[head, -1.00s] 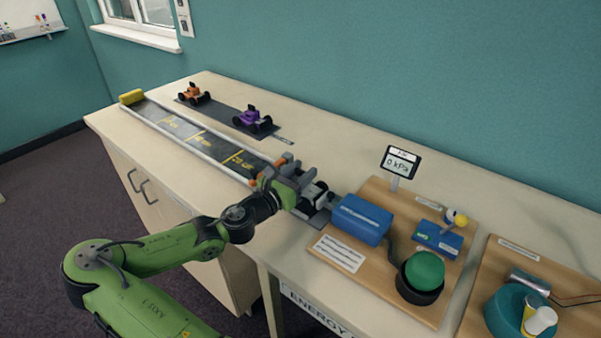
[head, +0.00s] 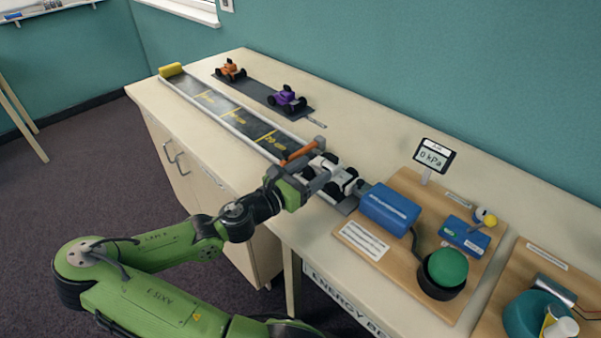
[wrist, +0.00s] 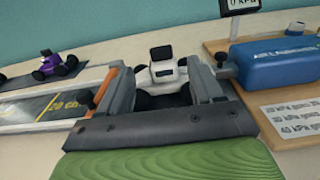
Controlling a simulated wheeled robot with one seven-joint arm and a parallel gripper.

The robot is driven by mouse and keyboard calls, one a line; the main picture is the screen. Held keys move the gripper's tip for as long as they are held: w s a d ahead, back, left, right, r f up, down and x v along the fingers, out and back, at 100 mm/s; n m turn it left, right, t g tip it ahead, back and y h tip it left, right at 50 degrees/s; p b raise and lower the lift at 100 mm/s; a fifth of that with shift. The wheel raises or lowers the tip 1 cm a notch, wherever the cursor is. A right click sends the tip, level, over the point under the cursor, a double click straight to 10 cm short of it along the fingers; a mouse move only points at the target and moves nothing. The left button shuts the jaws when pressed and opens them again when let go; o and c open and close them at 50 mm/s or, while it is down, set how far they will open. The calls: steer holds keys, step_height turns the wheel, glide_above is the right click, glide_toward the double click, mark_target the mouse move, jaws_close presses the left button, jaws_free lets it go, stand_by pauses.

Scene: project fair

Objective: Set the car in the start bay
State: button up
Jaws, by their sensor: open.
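The white car (head: 343,178) with dark wheels sits at the near right end of the track, between the orange bar and the blue launcher. In the wrist view the car (wrist: 163,72) stands upright between the two grey fingers of my gripper (wrist: 165,85). My gripper (head: 325,172) is open around the car, with gaps showing beside its body. The lower wheels are partly hidden by the gripper. The start bay's dark floor (head: 346,206) shows beside the launcher. The orange bar (head: 302,151) lies just left of the gripper.
The blue launcher box (head: 390,207) stands close right of the car on a wooden board with a green pump (head: 448,265). The marked track (head: 225,110) runs left to a yellow block (head: 171,70). Orange (head: 230,69) and purple (head: 287,99) cars stand on a dark strip behind it.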

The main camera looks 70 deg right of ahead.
steer(key=v, duration=0.4)
steer(key=shift+a+r+p, duration=0.1)
steer(key=shift+p, duration=0.2)
steer(key=shift+w, duration=0.1)
